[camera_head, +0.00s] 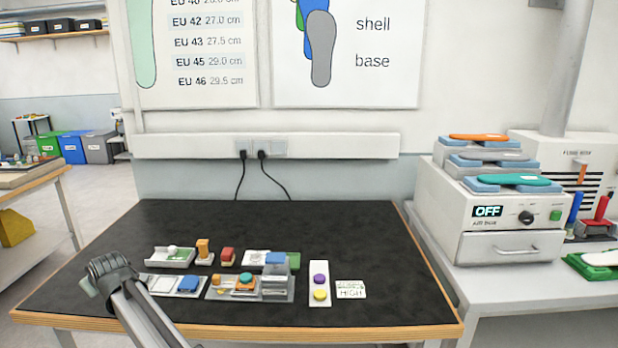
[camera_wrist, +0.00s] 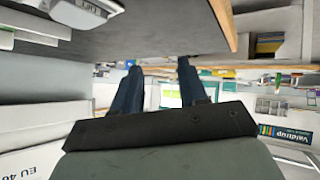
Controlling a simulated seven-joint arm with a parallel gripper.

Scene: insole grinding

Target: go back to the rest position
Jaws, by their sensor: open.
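My gripper (camera_wrist: 159,66) shows in the wrist view with its two dark blue fingers apart and nothing between them. It is open and empty. The wrist view is turned over, with the dark worktop (camera_wrist: 150,30) along the top and the room beyond the fingers. In the camera_head view my arm reaches up from the bottom edge at the left front of the black table (camera_head: 330,228). The fingers cannot be made out there. No object is seen touching my gripper.
Small trays and blocks stand mid-table, with a white plate with purple and yellow buttons (camera_head: 319,288) and a "HIGH" card (camera_head: 350,290). A machine reading "OFF" (camera_head: 497,240) stands on the right bench with insoles on top.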

